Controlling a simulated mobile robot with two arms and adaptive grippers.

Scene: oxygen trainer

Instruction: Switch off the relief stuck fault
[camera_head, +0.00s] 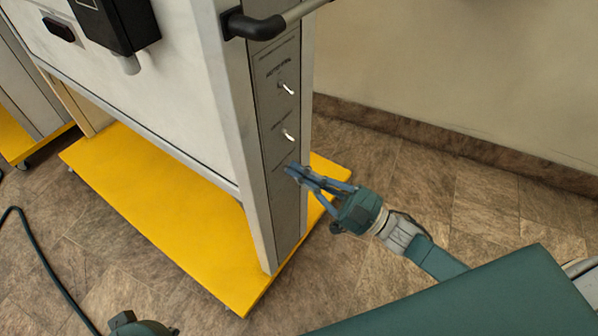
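The trainer's narrow grey side panel (285,205) carries a column of toggle switches. The upper switch (286,88) and the middle switch (288,135) show as small pale levers, each under a label too small to read. A further label lies lower, by my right gripper (291,170). Any switch there is hidden behind the fingertips, so I cannot tell its position or which switch is the relief stuck one. My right gripper reaches in from the lower right, its fingers together, tips at or very close to the panel. My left gripper's fingers are not in view.
A black handle (258,25) with a grey bar juts out above the switches. The trainer stands on a yellow base (160,215). A dark cable (45,265) lies on the floor at left. Open tiled floor lies to the right, before the wall (470,70).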

